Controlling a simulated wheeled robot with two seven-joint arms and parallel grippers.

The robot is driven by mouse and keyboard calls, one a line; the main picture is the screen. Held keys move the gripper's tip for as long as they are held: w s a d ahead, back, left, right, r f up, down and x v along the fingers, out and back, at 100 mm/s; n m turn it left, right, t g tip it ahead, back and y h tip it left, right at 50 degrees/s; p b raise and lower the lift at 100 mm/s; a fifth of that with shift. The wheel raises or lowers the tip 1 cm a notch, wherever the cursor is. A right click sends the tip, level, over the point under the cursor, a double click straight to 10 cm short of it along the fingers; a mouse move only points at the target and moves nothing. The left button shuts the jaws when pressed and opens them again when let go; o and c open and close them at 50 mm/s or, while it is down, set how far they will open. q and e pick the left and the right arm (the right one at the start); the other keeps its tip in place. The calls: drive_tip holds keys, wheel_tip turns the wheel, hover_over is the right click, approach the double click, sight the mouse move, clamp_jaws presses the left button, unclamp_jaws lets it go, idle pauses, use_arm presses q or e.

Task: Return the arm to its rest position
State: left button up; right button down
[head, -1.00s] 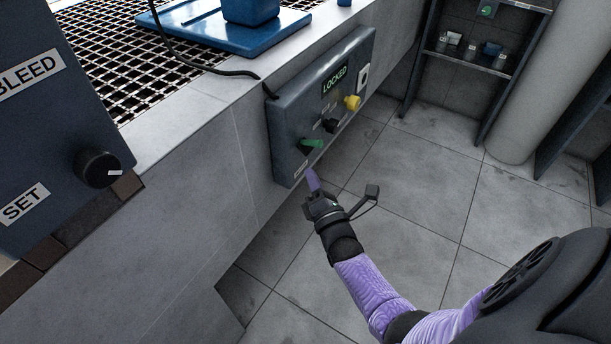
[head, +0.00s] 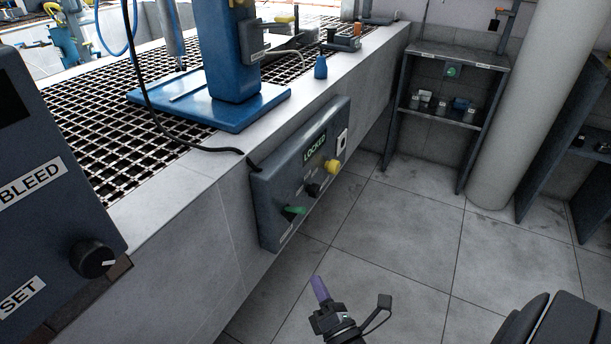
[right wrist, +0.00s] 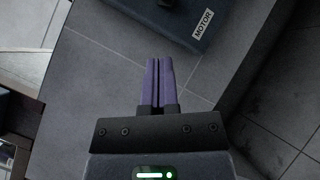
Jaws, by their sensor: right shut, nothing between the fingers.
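My right gripper (head: 319,288) is low in the head view, in front of and below the wall control box and apart from it. Its purple fingers are shut with nothing between them; they also show in the right wrist view (right wrist: 159,82), above the grey floor. The control box (head: 268,212) is dark grey, with a "LOCKED" display (head: 315,146), a green handle (head: 295,210), a black knob (head: 314,190) and a yellow knob (head: 332,166). Its corner, labelled "MOTOR" (right wrist: 203,24), shows at the top of the right wrist view. My left gripper is not in view.
A panel with "BLEED" and "SET" labels (head: 50,225) stands at the left. A blue stand (head: 230,60) is on the grating ledge. A shelf (head: 440,115) and a pale column (head: 525,100) are at the back right. The tiled floor (head: 400,240) between is open.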

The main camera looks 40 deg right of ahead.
drive_tip(key=s+a+f+m+g+y+p, duration=0.45)
drive_tip(key=s+f+m+g, duration=0.6)
drive_tip(key=s+f, duration=0.35)
use_arm(q)
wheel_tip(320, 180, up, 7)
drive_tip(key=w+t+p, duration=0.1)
drive_tip(key=p, duration=0.2)
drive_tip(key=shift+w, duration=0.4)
use_arm(e)
drive_tip(key=s+f+m+g, duration=0.1)
drive_tip(key=s+m+g, duration=0.3)
drive_tip(key=s, duration=0.7)
drive_tip(key=s+f+m+g, duration=0.2)
drive_tip(key=s+m+g, duration=0.3)
drive_tip(key=s, duration=0.6)
drive_tip(key=shift+f+g, duration=0.3)
drive_tip(key=shift+g, duration=0.05)
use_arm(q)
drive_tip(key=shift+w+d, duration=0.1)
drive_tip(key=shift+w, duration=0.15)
use_arm(e)
drive_tip(key=shift+w+d+h, duration=0.1)
drive_tip(key=shift+h, duration=0.15)
